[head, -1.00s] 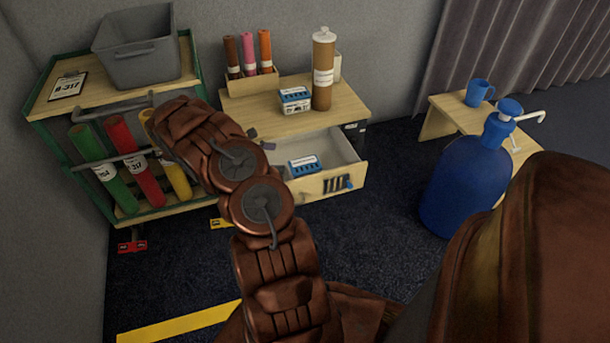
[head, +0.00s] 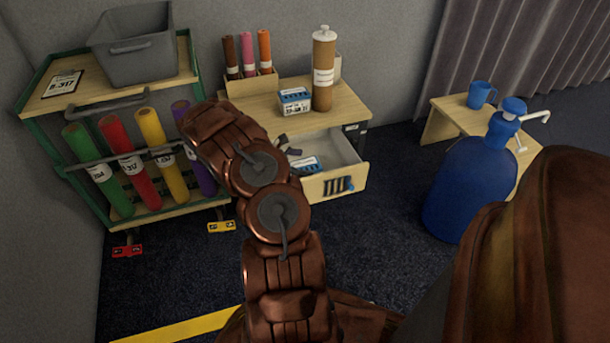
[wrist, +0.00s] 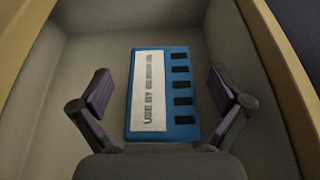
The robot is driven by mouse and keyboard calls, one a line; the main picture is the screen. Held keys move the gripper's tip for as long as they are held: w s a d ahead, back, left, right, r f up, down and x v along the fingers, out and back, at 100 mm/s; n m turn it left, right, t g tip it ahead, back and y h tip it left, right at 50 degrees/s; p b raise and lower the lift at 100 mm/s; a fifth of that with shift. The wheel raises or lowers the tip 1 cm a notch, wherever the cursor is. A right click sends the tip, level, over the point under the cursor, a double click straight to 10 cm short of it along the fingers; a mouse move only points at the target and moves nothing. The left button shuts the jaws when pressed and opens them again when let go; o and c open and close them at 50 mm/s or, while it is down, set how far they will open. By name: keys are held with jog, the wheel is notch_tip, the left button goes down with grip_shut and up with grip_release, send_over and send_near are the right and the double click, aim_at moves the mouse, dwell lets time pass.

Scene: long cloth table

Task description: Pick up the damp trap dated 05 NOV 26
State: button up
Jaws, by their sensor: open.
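A damp trap (wrist: 182,66), a blue block with dark slots and a white label, lies in the open drawer (head: 345,152). The label reads "USE BY", but its date is too blurred to read. In the head view this trap (head: 306,164) is partly hidden by my gripper and the drawer front. A second blue-and-white damp trap (head: 295,101) stands on the cabinet top, its date also unclear. My gripper (wrist: 159,76) is open and empty, one finger on each side of the drawer's trap in the picture, apart from it. In the head view my gripper (head: 288,146) is over the drawer's left part.
The drawer walls surround my gripper closely. A brown canister (head: 323,75) and a holder with tubes (head: 249,84) stand on the cabinet. A green-framed cart (head: 72,178) with coloured rolls is left. A blue jug (head: 465,190) stands right on open floor.

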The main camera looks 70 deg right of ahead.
jog(key=shift+x, duration=0.95)
jog(key=shift+c, duration=0.4)
jog(key=c, duration=1.5)
